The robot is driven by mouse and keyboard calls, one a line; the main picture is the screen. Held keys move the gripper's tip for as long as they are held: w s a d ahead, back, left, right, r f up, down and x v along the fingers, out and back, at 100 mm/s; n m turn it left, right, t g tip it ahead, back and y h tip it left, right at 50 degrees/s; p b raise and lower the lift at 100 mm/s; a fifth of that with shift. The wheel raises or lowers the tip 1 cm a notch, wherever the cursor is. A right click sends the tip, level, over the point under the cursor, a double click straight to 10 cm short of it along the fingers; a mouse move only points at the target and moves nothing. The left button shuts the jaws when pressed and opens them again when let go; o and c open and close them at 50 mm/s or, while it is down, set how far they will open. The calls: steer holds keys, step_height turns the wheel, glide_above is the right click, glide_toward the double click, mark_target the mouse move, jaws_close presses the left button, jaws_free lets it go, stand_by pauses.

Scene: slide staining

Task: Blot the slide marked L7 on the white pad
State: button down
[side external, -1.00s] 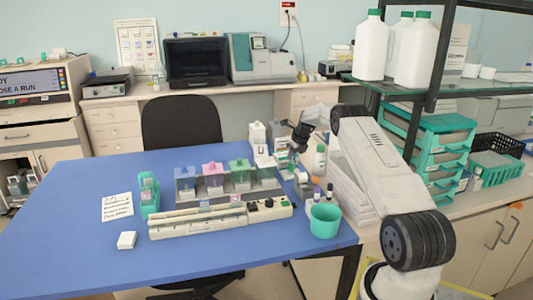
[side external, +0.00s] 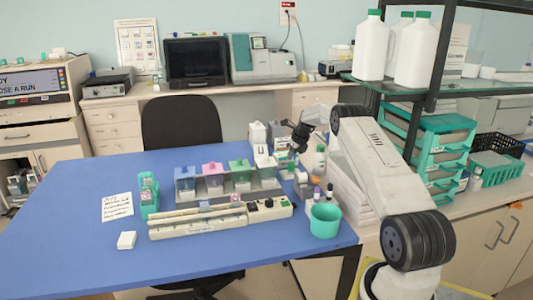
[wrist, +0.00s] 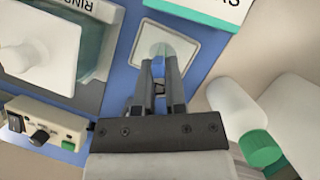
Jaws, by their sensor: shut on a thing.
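My gripper (wrist: 159,66) is shut on a thin, pale bluish slide (wrist: 159,51), which shows between and just beyond the fingertips in the wrist view. No mark can be read on the slide. A square white pad (wrist: 186,34) lies on the blue table directly beyond the fingertips. I cannot tell whether the slide touches the pad. In the side view my gripper (side external: 297,149) is at the far right of the table, behind the staining jars, and the slide is too small to make out.
A rinse container (wrist: 92,50) stands left of my gripper in the wrist view. A white bottle with a green cap (wrist: 259,147) is to the right. Coloured jars (side external: 212,180), a long cream instrument (side external: 195,226) and a teal cup (side external: 325,220) are on the table. The left table area is mostly clear.

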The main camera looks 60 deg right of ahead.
steer(key=shift+s+a+f, duration=0.1)
steer(key=shift+f, duration=0.15)
steer(key=shift+r, duration=3.2)
steer(key=shift+r, duration=0.1)
